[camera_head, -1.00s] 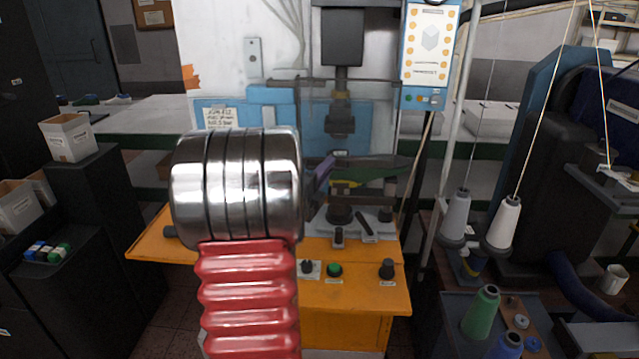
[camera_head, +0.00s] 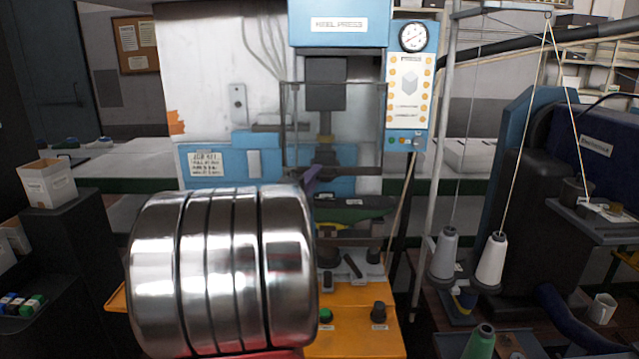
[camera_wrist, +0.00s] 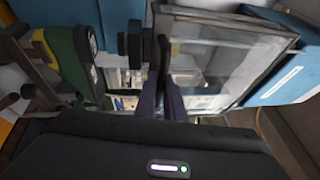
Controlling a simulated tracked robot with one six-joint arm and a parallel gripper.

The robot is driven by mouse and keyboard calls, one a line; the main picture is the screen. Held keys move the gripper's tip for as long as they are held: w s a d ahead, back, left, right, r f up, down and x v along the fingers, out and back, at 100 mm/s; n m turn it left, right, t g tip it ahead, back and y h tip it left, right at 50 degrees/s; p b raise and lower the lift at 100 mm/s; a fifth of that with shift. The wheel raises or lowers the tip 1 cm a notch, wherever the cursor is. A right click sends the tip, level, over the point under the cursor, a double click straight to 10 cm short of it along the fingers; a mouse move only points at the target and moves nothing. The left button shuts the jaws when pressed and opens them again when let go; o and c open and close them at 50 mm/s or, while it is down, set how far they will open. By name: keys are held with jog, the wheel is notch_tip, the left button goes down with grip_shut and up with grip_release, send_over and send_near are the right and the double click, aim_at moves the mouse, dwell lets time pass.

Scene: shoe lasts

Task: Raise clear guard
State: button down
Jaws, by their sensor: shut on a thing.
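The clear guard (camera_head: 342,130) is a see-through panel in a thin dark frame on the front of the heel press (camera_head: 338,25). It stands in front of the ram (camera_head: 325,84), with its lower bar above the green shoe piece (camera_head: 352,213). In the wrist view, the clear panel (camera_wrist: 215,70) lies right of the fingers and the green piece (camera_wrist: 68,60) lies left. My purple-fingered gripper (camera_head: 312,181) is at the guard's lower left, mostly hidden behind my arm. The wrist view shows my gripper (camera_wrist: 163,98) closed at a dark bar-like handle (camera_wrist: 162,55).
The orange press table (camera_head: 360,335) has knobs and a green button. A blue control panel (camera_head: 408,92) and a gauge (camera_head: 418,36) are at the press's right. Thread cones (camera_head: 491,262) and a sewing machine (camera_head: 565,160) stand further right. A white box (camera_head: 47,183) is at left.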

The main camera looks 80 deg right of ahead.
jog(key=shift+w, duration=0.2)
jog(key=c, duration=2.1)
grip_release()
jog(key=shift+w, duration=0.1)
jog(key=shift+o, duration=1.3)
jog(key=v, duration=1.4)
jog(key=shift+d+f, duration=0.1)
